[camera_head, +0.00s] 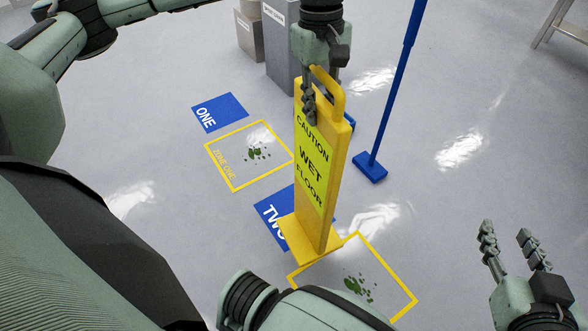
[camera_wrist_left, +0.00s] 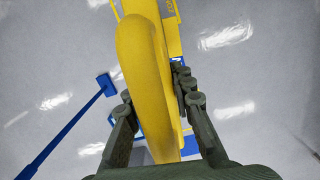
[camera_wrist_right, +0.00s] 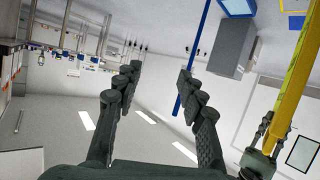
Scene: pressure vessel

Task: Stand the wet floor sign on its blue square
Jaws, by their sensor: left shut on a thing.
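The yellow wet floor sign (camera_head: 312,165) is upright, its text panel facing the camera in the head view. My left gripper (camera_head: 318,98) is shut on its top handle, which also fills the middle of the left wrist view (camera_wrist_left: 148,75). The sign's base overlaps the blue square marked TWO (camera_head: 268,212) and hides part of it; I cannot tell whether the base touches the floor. Another blue square, marked ONE (camera_head: 220,112), lies bare further back. My right gripper (camera_head: 508,240) is open and empty at the lower right, apart from the sign.
A yellow outlined zone with a green spill (camera_head: 358,287) lies in front of the sign; another, ZONE ONE (camera_head: 250,155), lies behind left. A blue pole with a flat foot (camera_head: 370,167) stands right of the sign. Grey boxes (camera_head: 282,50) stand behind.

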